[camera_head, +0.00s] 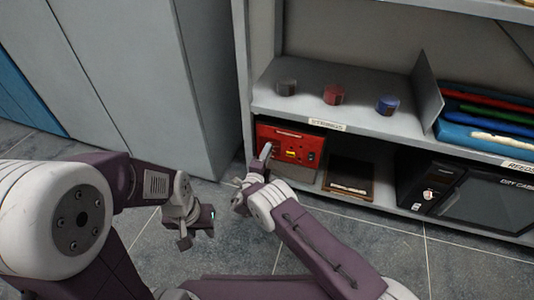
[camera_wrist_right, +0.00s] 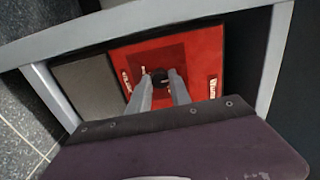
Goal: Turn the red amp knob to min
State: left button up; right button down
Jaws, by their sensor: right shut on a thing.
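The red amp (camera_head: 292,140) stands on the lower shelf at its left end, below the "STRINGS" label. In the right wrist view the red amp's face (camera_wrist_right: 200,60) fills the middle, with a dark round knob (camera_wrist_right: 160,77) on it. My right gripper (camera_head: 266,152) reaches to the amp's left part. In the right wrist view its two fingertips (camera_wrist_right: 160,78) are closed around the knob, one on each side. The knob's pointer and marks are too small to read. My left gripper (camera_head: 197,230) is empty, its fingers apart, in front of the grey cabinet.
A dark flat case (camera_head: 350,177) stands right of the amp, then a black dry cabinet (camera_head: 485,200). The shelf above (camera_head: 315,105) holds three small round tins and a blue tray with coloured items. The floor before the shelves is clear.

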jog(key=shift+f, duration=0.1)
jog(key=c, duration=1.2)
grip_release()
jog(key=p+v, duration=0.5)
jog(key=v, duration=0.4)
jog(key=shift+s+p, duration=0.1)
jog(key=shift+p, duration=0.25)
